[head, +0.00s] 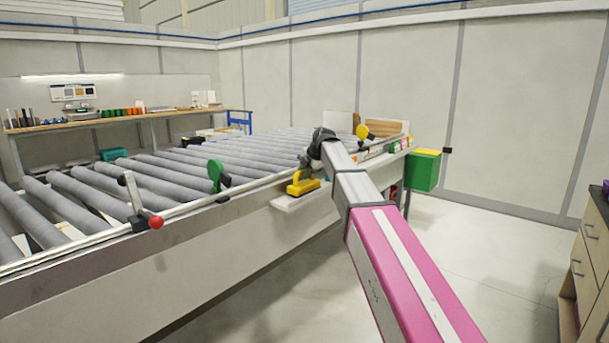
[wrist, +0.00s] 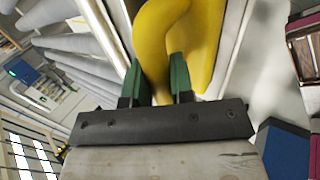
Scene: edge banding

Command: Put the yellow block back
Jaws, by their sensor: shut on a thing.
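The yellow block (head: 302,184), with a curved yellow handle, is at the small pale ledge (head: 297,200) on the side of the roller table. It looks upright, with its base on or just above the ledge; I cannot tell if it touches. My gripper (wrist: 155,82) has its green fingers on either side of the block's handle (wrist: 158,45) and is shut on it in the wrist view. In the head view, my gripper (head: 304,164) is small and dark above the block, partly covered by my arm.
The roller table (head: 140,240) fills the left and middle. A green round-headed piece (head: 215,174) and a red-knobbed lever (head: 155,221) stand on its near edge. A green and yellow box (head: 423,170) hangs at its right end. Drawers (head: 588,265) stand at the far right; the floor between is clear.

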